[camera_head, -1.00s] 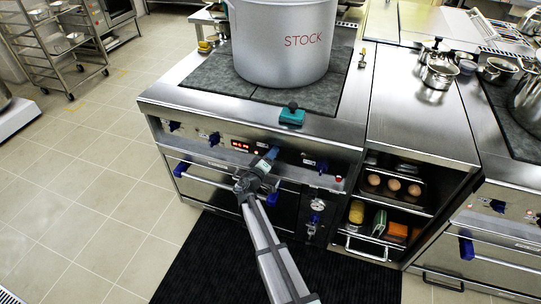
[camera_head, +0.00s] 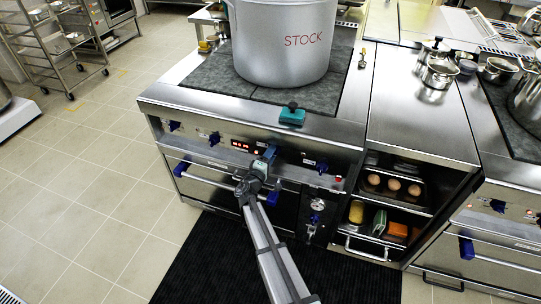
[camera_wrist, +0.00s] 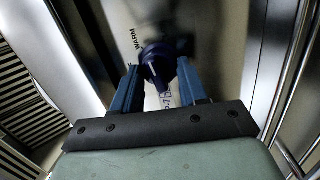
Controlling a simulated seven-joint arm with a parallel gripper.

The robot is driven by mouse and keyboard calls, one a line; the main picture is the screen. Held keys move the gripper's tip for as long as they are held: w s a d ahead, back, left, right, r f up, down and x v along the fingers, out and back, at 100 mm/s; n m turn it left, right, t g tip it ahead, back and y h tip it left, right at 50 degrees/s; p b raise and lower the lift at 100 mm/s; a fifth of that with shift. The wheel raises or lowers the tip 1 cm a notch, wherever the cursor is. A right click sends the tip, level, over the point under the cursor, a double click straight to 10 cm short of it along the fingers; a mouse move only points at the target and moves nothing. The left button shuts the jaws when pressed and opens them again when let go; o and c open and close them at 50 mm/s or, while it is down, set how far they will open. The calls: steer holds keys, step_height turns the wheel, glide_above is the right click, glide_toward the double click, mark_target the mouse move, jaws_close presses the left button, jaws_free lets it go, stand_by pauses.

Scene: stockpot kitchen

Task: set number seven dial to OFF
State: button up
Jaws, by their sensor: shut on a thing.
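The number seven dial (camera_wrist: 158,65) is a dark blue knob with a pale pointer line, on the steel front panel of the stove. In the wrist view, the word WARM shows to its upper left and a 7 just below it. My gripper (camera_wrist: 157,78) has its two blue fingers on either side of the knob and is shut on it. In the head view, my gripper (camera_head: 269,154) is at the middle of the front panel and hides this dial. Where the pointer stands against an OFF mark cannot be told.
A large STOCK pot (camera_head: 280,45) stands on the dark cooktop. A teal block with a dark knob (camera_head: 292,115) lies near the front edge. Other blue dials (camera_head: 214,138) and a red display (camera_head: 240,146) share the panel. The oven handle (camera_head: 215,179) runs below.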

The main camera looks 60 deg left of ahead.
steer(key=shift+w+d+f+n+g+y, duration=0.1)
steer(key=shift+n+g+y, duration=0.25)
steer(key=shift+n, duration=2.6)
steer(key=shift+w+d+f+n+g+y, duration=0.15)
steer(key=shift+n+y, duration=0.35)
steer(key=shift+n, duration=2.5)
steer(key=shift+s+r+n+g+y, duration=0.1)
steer(key=shift+n+g+y, duration=0.3)
steer(key=shift+n, duration=2.95)
steer(key=o, duration=1.1)
steer(key=shift+w, duration=0.1)
steer(key=shift+c, duration=0.2)
steer(key=v, duration=1.4)
steer(key=shift+f, duration=0.2)
steer(key=shift+w+m, duration=0.1)
steer(key=shift+m, duration=0.2)
